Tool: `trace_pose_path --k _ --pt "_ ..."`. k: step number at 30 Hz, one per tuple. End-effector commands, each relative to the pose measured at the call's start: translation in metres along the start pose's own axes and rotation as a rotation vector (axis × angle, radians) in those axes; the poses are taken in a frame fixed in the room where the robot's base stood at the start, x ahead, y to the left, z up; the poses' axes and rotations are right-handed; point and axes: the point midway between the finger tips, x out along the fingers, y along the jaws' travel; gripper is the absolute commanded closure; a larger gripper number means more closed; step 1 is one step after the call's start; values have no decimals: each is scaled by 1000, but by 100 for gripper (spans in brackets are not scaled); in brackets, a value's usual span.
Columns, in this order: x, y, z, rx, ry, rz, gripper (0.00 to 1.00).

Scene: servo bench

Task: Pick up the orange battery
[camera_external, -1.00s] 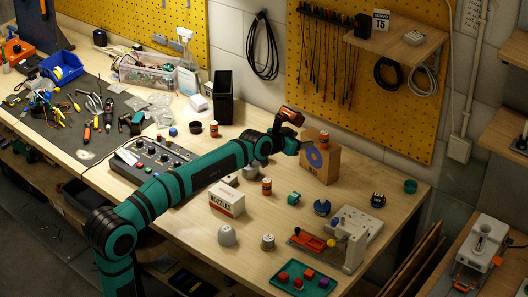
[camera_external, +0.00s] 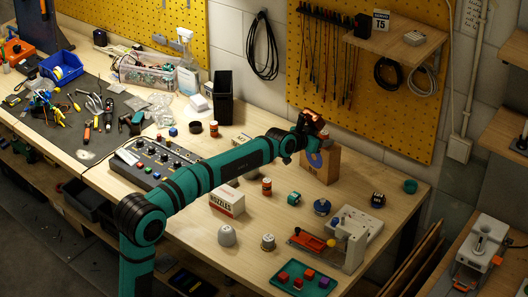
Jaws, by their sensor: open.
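A small orange cylinder that looks like a battery (camera_external: 324,135) stands upright on top of a cardboard box (camera_external: 325,168) at the back right of the bench. It is partly covered by my gripper (camera_external: 313,121). My gripper is open, just left of and above this battery; I cannot tell whether it touches it. Two similar orange cylinders stand on the bench: one (camera_external: 266,187) near the middle, and one (camera_external: 214,129) at the back left by a black bin.
A white nozzle carton (camera_external: 227,200), a grey dome (camera_external: 227,236) and a teal tray (camera_external: 304,279) with small blocks are in front. A white fixture (camera_external: 356,232) stands right. A pegboard with hanging tools (camera_external: 370,90) rises behind. Bare bench lies right of the box.

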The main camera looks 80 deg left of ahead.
Motion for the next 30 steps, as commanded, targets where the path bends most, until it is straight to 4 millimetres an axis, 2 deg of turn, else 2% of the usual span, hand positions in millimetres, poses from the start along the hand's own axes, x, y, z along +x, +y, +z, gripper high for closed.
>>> trace_pose_path --k 7,16,17,24,26,30 --pt "32 3 2 0 0 -1 45" --pt "39 3 2 0 0 -1 45" --pt "39 3 2 0 0 -1 47" --pt "39 3 2 0 0 -1 94" --pt "39 3 1 0 1 -1 100" --pt "38 3 1 0 1 -1 100"
